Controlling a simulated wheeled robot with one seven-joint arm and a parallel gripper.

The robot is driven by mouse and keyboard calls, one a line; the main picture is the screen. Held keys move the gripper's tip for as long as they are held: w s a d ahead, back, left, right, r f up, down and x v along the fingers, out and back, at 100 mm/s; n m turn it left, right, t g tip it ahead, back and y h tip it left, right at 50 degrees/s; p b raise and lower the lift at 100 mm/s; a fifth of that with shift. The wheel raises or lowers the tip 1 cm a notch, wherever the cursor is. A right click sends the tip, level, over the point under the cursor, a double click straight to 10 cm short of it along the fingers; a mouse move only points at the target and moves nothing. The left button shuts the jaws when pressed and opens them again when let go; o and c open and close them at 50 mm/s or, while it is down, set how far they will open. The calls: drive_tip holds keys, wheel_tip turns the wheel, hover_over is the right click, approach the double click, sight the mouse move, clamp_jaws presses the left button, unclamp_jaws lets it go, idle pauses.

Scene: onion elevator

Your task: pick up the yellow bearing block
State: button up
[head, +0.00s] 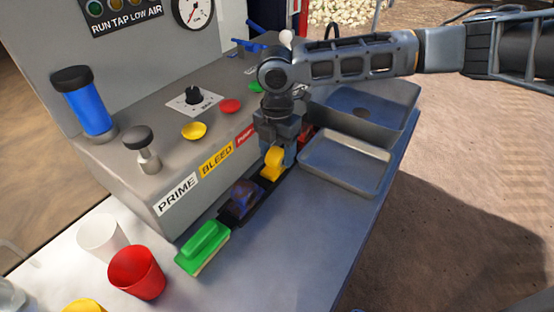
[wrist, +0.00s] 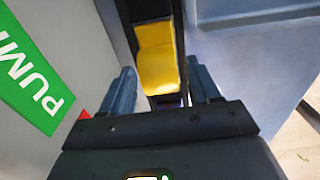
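The yellow bearing block (head: 273,162) sits on a dark narrow rail or tray (head: 262,203) on the bench, in front of the control box. My gripper (head: 281,150) is directly above and around it, pointing down. In the wrist view the yellow block (wrist: 157,66) lies between the two fingers of my gripper (wrist: 160,88). The fingers stand apart, with a gap visible on each side of the block.
A shallow metal tray (head: 345,165) stands close on the right, with a sink-like basin (head: 367,108) behind. The control box (head: 160,150) is on the left. The front right bench is clear.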

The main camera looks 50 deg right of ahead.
drive_tip(key=c, duration=1)
drive_tip(key=shift+c, duration=0.4)
drive_tip(key=shift+r, duration=0.1)
